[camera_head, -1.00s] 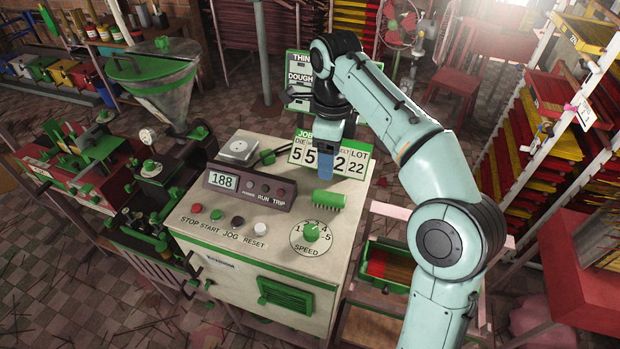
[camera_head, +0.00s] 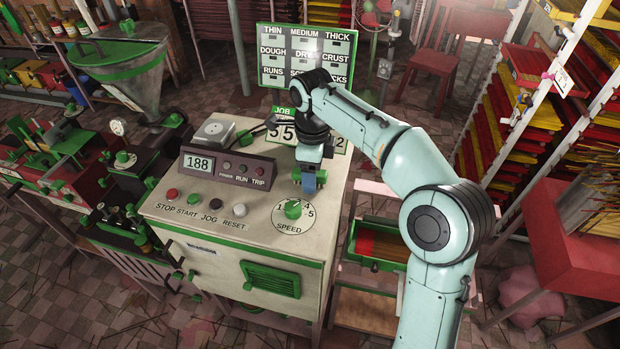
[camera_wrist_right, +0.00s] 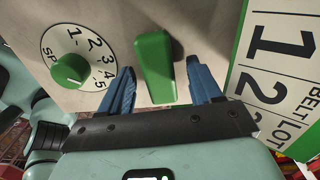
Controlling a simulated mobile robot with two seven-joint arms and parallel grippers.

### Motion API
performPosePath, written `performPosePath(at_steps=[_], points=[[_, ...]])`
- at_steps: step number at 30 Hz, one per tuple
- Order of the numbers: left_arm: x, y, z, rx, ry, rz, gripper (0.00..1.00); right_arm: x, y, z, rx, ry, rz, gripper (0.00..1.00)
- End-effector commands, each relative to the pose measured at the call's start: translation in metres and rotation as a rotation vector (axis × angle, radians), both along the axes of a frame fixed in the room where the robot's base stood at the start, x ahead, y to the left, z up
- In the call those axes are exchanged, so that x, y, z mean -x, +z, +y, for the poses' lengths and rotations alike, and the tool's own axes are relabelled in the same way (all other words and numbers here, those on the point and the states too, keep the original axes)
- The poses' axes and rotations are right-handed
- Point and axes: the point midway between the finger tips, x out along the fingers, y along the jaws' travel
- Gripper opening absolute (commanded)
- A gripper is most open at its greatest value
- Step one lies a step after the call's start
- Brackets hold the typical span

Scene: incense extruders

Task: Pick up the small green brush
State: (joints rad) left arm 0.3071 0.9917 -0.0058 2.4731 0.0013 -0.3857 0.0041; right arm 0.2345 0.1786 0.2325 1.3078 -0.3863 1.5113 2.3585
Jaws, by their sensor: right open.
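The small green brush (camera_wrist_right: 154,62) lies on the top of the pale control cabinet (camera_head: 165,207). In the right wrist view its green back faces the camera, between the two blue fingers of my right gripper (camera_wrist_right: 161,68), with a gap on each side. In the head view my right gripper (camera_head: 308,183) points down over the brush and hides most of it; only bits of green show beside the fingers. The gripper is open and empty. I cannot tell exactly how high the fingertips are above the cabinet top. My left gripper is not in view.
The green speed knob (camera_head: 293,209) is close beside the gripper. The job number board (camera_head: 281,133) stands just behind it, and the 188 display box (camera_head: 228,166) is to the left. The front left of the cabinet top holds several buttons.

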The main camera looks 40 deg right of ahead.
Motion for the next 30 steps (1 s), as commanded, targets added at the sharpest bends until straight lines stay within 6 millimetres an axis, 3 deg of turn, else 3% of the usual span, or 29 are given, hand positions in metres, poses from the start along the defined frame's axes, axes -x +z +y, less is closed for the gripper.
performPosePath(at_steps=[8,14,24,30], points=[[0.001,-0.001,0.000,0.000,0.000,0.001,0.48,0.000,-0.005,0.000,0.000,0.000,-0.003,0.64],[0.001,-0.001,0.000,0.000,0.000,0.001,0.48,0.000,-0.004,0.000,0.001,0.000,-0.002,0.08],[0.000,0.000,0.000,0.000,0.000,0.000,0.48,-0.001,-0.002,0.000,0.000,0.000,-0.003,0.08],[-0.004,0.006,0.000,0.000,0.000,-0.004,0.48,-0.001,0.016,0.000,0.000,0.000,-0.006,0.08]])
